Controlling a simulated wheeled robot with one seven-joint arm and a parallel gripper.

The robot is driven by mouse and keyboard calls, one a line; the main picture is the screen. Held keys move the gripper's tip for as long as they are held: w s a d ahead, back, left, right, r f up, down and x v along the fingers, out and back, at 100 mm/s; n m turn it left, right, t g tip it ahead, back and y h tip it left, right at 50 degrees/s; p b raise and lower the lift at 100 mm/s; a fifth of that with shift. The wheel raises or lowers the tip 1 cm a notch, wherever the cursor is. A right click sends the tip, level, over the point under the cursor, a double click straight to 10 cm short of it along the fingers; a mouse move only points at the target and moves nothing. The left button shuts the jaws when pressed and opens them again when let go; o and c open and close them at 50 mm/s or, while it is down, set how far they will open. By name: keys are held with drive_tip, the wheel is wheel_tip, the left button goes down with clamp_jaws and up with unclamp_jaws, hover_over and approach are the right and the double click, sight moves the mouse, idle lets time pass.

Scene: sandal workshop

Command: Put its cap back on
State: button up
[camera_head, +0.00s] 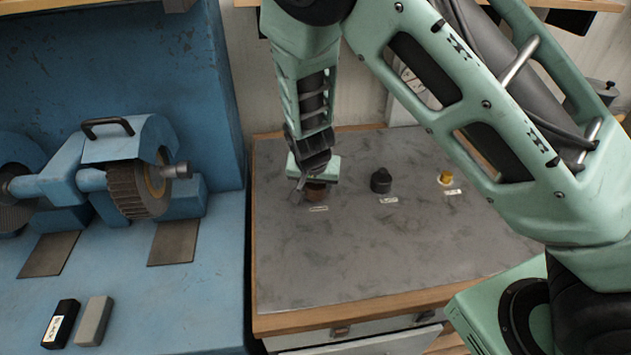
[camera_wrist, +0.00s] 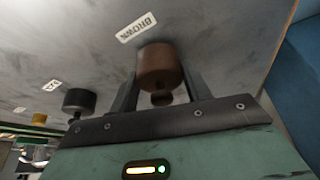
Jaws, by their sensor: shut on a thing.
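My gripper (camera_head: 314,190) points down at the left of the grey worktop, shut on a brown round piece with a narrower knob. In the wrist view this brown piece (camera_wrist: 160,65) is between the two fingers, beside a label reading BROWN. In the head view the brown piece (camera_head: 315,194) is mostly hidden by my gripper. I cannot tell whether it is a cap alone or a capped pot, nor whether it touches the worktop. A black pot with a narrower top (camera_head: 381,181) stands to the right. A smaller yellow piece (camera_head: 445,178) stands farther right.
Small white labels lie in front of each piece on the worktop (camera_head: 330,260). A blue bench with a grinding machine (camera_head: 135,175) stands to the left, with a black block (camera_head: 61,323) and a grey block (camera_head: 94,321) on it. The worktop's front is clear.

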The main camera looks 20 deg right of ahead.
drive_tip(key=o, duration=1)
drive_tip(key=v, duration=1.7)
drive_tip(key=s+a+r+n+g+y, duration=0.1)
drive_tip(key=s+n, duration=0.3)
drive_tip(key=s, duration=0.4)
drive_tip(key=s+a+r+n+g, duration=0.1)
drive_tip(key=s+n, duration=0.4)
drive_tip(key=s, duration=0.4)
drive_tip(key=s+a+r+n+g+y, duration=0.1)
drive_tip(key=s+n, duration=0.3)
drive_tip(key=s, duration=0.4)
drive_tip(key=shift+s+a+g+y+p, duration=0.1)
drive_tip(key=shift+s+g+y+p, duration=0.05)
drive_tip(key=shift+g+y+p, duration=0.2)
